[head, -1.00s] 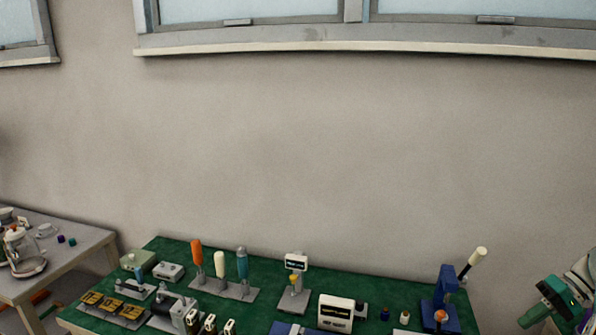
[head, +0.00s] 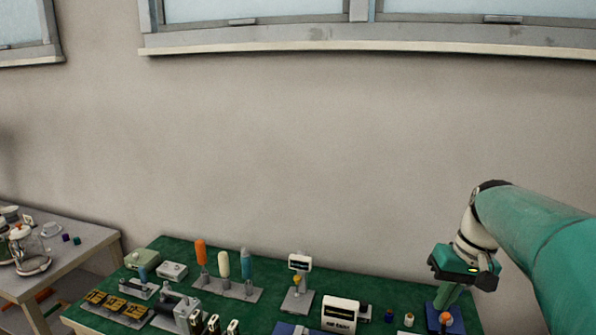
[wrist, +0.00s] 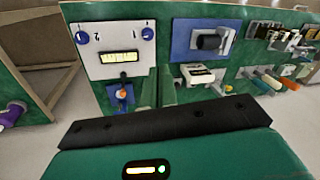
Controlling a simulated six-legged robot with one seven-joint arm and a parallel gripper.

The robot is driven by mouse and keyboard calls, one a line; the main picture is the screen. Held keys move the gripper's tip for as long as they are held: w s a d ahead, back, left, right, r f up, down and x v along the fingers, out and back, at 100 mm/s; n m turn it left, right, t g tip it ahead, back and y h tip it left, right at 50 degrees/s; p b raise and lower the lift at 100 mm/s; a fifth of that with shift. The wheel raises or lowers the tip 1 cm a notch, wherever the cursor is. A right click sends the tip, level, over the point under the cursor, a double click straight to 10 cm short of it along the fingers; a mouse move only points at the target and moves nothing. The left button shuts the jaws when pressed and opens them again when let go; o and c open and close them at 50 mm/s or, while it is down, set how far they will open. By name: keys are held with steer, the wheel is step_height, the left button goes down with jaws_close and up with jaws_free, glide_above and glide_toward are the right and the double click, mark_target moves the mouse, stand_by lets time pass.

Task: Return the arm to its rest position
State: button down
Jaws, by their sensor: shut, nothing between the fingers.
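My gripper (head: 446,302) is at the right of the head view, on my green arm. Its fingers are shut and empty and point down. They appear in front of the blue lever press (head: 452,320) at the right end of the green bench; whether they touch it cannot be told.
A grey table (head: 85,257) stands at left. The wrist view shows a white panel (wrist: 117,49) with blue knobs.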

steer(key=s+a+f+t+h, duration=0.2)
steer(key=s+a+t, duration=0.2)
steer(key=s+a, duration=0.9)
steer(key=shift+s+f+n+t, duration=0.3)
steer(key=shift+s+n+t, duration=0.1)
steer(key=shift+s, duration=0.4)
